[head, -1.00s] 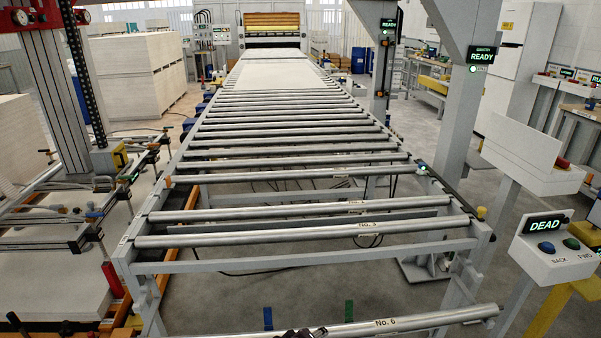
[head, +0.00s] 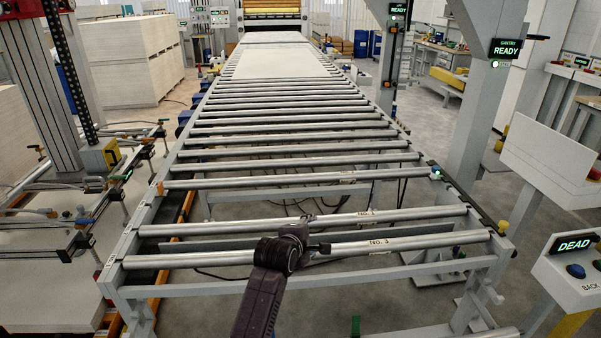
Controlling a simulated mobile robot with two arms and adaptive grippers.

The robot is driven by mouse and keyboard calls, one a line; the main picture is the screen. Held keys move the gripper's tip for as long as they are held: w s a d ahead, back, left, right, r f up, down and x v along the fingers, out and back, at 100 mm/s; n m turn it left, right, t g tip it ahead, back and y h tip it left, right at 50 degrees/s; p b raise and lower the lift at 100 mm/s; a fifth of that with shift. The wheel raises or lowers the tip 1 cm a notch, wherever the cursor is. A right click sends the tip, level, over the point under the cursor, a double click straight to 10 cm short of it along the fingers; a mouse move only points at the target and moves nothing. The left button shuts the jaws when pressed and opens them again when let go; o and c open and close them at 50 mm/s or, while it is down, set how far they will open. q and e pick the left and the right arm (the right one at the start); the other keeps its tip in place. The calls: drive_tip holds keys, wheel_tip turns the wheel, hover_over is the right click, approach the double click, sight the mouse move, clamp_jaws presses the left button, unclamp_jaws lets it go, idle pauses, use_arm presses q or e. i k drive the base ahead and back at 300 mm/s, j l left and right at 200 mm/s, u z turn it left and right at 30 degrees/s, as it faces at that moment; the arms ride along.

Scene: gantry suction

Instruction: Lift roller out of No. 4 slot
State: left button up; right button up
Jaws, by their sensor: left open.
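Several metal rollers lie crosswise in the conveyor frame (head: 118,292). The nearest roller (head: 440,238) carries a label that looks like No. 3. The second roller (head: 430,213) has a small label I cannot read surely. A third labelled roller (head: 260,182) lies farther back, across a wider gap. I cannot tell for sure which one sits in the No. 4 slot. My left gripper (head: 314,234) is open, at the middle of the two nearest rollers. It hides part of the nearest roller; I cannot tell whether it touches either. My right gripper is not in view.
A control box reading DEAD (head: 573,258) stands at the right. A grey post with a READY sign (head: 506,50) rises behind it. A clamp rack (head: 60,230) stands left of the conveyor.

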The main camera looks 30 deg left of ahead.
sight(217, 183)
drive_tip(key=i+j, duration=1.2)
drive_tip(key=j, duration=0.15)
